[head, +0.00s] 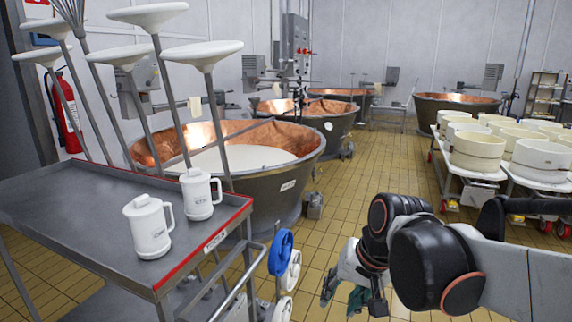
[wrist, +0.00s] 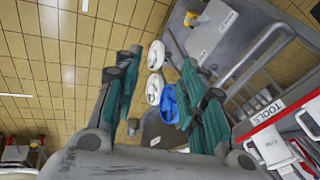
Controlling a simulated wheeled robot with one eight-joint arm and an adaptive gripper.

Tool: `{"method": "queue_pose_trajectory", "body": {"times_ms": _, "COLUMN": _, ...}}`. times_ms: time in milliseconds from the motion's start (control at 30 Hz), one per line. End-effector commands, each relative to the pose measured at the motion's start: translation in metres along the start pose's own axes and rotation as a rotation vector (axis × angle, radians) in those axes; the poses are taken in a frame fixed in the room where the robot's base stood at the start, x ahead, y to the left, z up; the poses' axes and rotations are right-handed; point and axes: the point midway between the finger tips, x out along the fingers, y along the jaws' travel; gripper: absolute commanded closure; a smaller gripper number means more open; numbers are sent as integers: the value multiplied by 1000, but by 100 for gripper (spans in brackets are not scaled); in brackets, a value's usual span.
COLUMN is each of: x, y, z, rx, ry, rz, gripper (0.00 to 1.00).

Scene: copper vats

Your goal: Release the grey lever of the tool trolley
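The tool trolley (head: 80,215) stands at the left in the head view, with a grey top and red edging. Its label and rails (wrist: 262,122) show at the right of the wrist view. In the wrist view the blue part (wrist: 170,103) and white parts (wrist: 155,55) appear between my fingers. I cannot make out a distinct grey lever. My gripper (head: 343,294) is right of the trolley corner. Its green-padded fingers (wrist: 160,60) are apart, with nothing visibly held.
Two white jugs (head: 150,226) and several long-handled tools (head: 202,58) are on the trolley. Copper vats (head: 290,185) stand behind. White tubs (head: 478,150) sit on carts at the right. Tiled floor (head: 365,185) lies open between.

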Motion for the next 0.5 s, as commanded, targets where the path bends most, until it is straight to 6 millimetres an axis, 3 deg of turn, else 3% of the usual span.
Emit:
{"method": "queue_pose_trajectory", "body": {"times_ms": 200, "x": -31, "y": 39, "z": 30, "rx": -98, "ry": 126, "rz": 48, "gripper": 62}}
{"method": "queue_pose_trajectory", "body": {"times_ms": 500, "x": -51, "y": 86, "z": 67, "rx": -238, "ry": 276, "rz": 131, "gripper": 62}}
